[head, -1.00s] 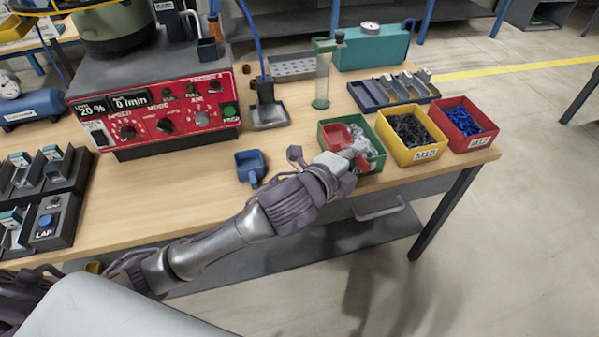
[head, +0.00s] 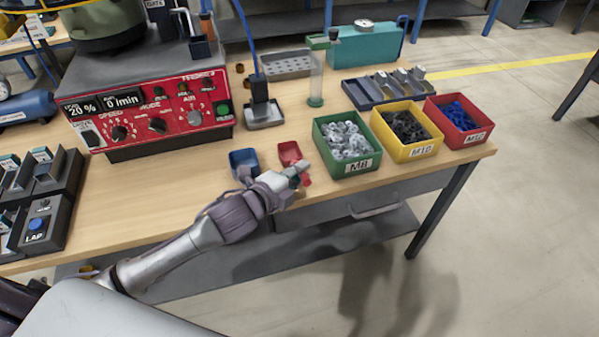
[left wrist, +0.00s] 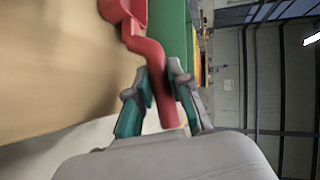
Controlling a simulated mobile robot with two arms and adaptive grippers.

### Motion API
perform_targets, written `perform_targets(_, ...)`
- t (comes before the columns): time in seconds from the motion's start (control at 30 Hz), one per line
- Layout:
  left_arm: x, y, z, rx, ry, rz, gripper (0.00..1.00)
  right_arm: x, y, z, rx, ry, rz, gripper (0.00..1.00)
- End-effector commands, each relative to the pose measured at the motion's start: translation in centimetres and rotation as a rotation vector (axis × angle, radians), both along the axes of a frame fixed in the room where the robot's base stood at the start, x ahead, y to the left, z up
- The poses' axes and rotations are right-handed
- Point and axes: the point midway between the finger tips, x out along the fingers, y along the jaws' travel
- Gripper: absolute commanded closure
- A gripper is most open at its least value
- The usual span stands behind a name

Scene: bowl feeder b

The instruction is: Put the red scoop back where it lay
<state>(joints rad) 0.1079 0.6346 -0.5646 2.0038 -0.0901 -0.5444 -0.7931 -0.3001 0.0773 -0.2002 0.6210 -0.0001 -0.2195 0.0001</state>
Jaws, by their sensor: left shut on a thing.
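The red scoop (head: 289,152) is at the front of the table, between the blue scoop (head: 243,160) and the green M8 bin (head: 346,171). My left gripper (head: 302,175) is shut on its handle. In the left wrist view the fingers (left wrist: 158,92) close on either side of the red handle (left wrist: 147,50), and the scoop's cup is at the top edge. I cannot tell whether the scoop touches the table. My right gripper is not in view.
The green bin holds grey nuts. The yellow M10 bin (head: 410,153) and the red M12 bin (head: 464,139) stand right of it. The red feeder control box (head: 150,118) is at the back left. Wood is clear left of the blue scoop.

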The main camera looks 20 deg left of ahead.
Motion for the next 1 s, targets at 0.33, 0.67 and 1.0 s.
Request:
perform_targets(0.33, 0.0, 0.0, -0.2, 0.000, -0.001, 0.000, 0.74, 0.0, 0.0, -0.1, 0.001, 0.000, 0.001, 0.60)
perform_targets(0.67, 0.0, 0.0, -0.2, 0.000, 0.000, 0.000, 0.56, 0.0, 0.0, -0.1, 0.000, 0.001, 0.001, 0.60)
perform_targets(1.0, -2.8, 1.0, 0.9, 0.002, 0.003, -0.001, 0.56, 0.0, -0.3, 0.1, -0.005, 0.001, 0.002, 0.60)
